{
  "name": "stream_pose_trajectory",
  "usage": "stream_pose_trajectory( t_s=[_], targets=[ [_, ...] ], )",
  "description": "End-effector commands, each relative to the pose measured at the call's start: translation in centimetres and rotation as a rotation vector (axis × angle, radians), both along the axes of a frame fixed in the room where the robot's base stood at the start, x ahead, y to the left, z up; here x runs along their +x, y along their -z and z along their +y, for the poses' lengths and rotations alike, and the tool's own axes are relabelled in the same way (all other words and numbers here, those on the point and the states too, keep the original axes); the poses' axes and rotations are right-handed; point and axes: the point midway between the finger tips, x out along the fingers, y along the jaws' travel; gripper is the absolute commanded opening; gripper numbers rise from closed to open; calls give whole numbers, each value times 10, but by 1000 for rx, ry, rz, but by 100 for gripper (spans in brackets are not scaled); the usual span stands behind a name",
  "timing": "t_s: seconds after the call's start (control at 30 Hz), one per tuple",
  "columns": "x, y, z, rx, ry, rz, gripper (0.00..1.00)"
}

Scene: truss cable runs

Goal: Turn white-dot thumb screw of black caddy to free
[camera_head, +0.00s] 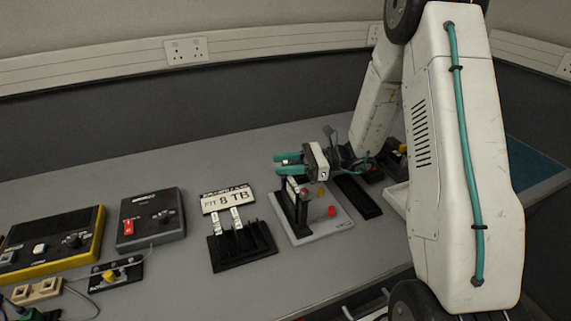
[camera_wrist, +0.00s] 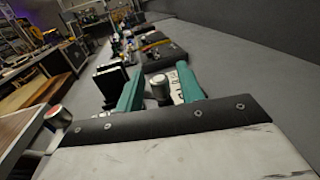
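The black caddy (camera_head: 292,208) stands upright on a pale grey base plate (camera_head: 312,235) in the head view. Red and yellow knobs show beside it. My gripper (camera_head: 279,164) is above the caddy, its two teal fingers apart and pointing left. In the wrist view the fingers of my gripper (camera_wrist: 161,76) are spread, with a silver cylindrical thumb screw (camera_wrist: 160,88) showing between them. Gaps show on both sides of it. I cannot make out a white dot on it, nor whether it lies within the fingers' depth. A red-topped silver knob (camera_wrist: 53,114) is at the left.
Left of the base plate are a black slotted rack (camera_head: 242,247) and a number plate (camera_head: 227,199). Farther left are a grey box with a red switch (camera_head: 150,219) and a yellow-edged box (camera_head: 50,243). A black strip (camera_head: 358,196) lies right of the plate. The bench behind is clear.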

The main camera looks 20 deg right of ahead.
Motion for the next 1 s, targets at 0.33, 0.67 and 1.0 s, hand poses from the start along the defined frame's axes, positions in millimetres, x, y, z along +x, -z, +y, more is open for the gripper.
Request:
stream_pose_trajectory(
  t_s=[0.33,0.67,1.0],
  targets=[
    [0,0,-1,0,0,0,0],
    [-2,-1,0,1,207,2,0],
    [-1,0,-1,-1,407,0,0]
  ],
)
